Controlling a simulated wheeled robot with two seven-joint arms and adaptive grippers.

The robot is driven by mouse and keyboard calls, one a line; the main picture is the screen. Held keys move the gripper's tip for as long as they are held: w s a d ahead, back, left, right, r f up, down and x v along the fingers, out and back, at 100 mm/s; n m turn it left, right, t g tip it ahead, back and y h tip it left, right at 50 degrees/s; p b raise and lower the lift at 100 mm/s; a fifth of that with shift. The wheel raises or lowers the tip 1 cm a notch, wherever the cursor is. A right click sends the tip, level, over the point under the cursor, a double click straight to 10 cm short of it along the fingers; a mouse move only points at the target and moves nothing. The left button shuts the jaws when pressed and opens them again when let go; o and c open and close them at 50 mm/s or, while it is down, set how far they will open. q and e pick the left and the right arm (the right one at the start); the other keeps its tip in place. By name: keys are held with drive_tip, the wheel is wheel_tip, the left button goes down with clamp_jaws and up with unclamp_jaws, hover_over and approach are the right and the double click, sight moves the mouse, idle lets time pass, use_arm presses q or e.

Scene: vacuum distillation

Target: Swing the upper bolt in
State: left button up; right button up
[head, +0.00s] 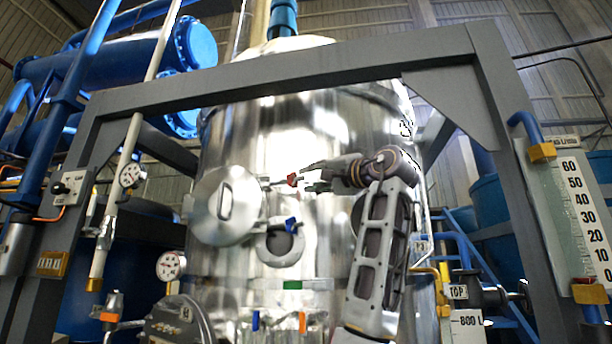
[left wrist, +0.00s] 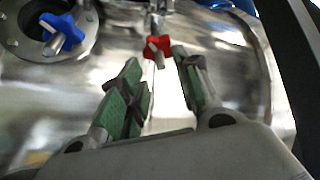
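The upper bolt, with a red star-shaped knob (head: 292,180), sits on the tank front to the right of the round steel hatch cover (head: 212,205). In the left wrist view the red knob (left wrist: 158,47) and its metal shaft lie just beyond my fingertips, roughly in line with the gap. My left gripper (head: 307,181) points left at the knob from its right side. In the left wrist view the gripper (left wrist: 158,72) is open, green pads apart, with nothing between them. A blue knob (head: 290,225) sits lower, at a round port (head: 282,247). My right gripper is not in view.
The shiny steel tank (head: 330,120) fills the middle behind a grey frame (head: 300,72). A gauge (head: 170,266) and pipes stand at left, a level scale (head: 580,215) at right. The blue knob (left wrist: 62,34) is left of my fingers in the left wrist view.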

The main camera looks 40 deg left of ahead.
sight(304, 179)
use_arm(q)
drive_tip(key=shift+p+x, duration=0.4)
drive_tip(key=shift+x, duration=1.45)
drive_tip(key=shift+c, duration=0.5)
clamp_jaws()
